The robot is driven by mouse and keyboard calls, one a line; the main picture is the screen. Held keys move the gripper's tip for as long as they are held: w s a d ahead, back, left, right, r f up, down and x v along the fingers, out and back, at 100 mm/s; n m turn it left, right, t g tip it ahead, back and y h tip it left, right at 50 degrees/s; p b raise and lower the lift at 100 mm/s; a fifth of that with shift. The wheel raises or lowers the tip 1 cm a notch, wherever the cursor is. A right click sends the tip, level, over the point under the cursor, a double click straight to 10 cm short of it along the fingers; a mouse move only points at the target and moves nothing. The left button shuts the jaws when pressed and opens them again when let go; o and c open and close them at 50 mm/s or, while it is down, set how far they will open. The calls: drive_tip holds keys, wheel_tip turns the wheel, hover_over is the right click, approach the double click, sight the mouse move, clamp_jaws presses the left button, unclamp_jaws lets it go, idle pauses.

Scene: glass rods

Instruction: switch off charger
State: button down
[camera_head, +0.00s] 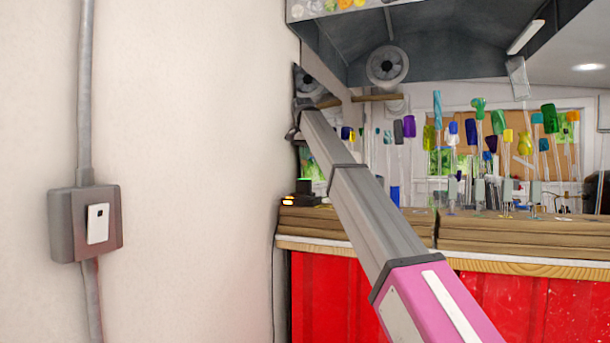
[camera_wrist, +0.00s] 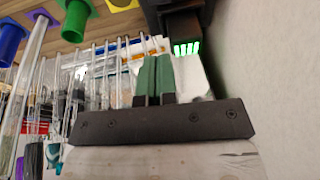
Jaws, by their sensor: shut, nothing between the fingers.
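The charger (camera_head: 303,198) is a small black unit with orange lights and a green patch. It sits at the left end of the wooden counter, close to the white wall. In the wrist view, what looks like the charger (camera_wrist: 185,28) is a dark block at the top with bright green lights. My gripper (camera_wrist: 153,78) has dark green fingers that are shut together and empty. In that picture they lie below and left of the green lights, and contact does not show. In the head view my arm reaches up past the charger, and the fingers cannot be made out.
The white wall (camera_head: 190,150) runs close along the left, with a grey switch box (camera_head: 70,222) and conduit on it. The wooden counter (camera_head: 520,235) over red panels holds several glass rods with coloured ends (camera_head: 550,118). Rods also crowd the left of the wrist view (camera_wrist: 35,60).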

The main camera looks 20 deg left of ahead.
sight(304, 195)
drive_tip(key=shift+w+a+r, duration=0.15)
drive_tip(key=shift+a, duration=0.2)
drive_tip(key=x, duration=0.8)
drive_tip(key=s+x, duration=0.1)
drive_tip(key=x, duration=0.3)
drive_tip(key=shift+w+a+f, duration=0.15)
drive_tip(key=shift+f, duration=0.35)
drive_tip(key=shift+a+f, duration=0.1)
drive_tip(key=shift+f, duration=0.4)
drive_tip(key=shift+f, duration=0.1)
drive_tip(key=shift+a+f, duration=0.25)
drive_tip(key=shift+f, duration=0.15)
drive_tip(key=shift+r, duration=0.1)
drive_tip(key=shift+d, duration=0.25)
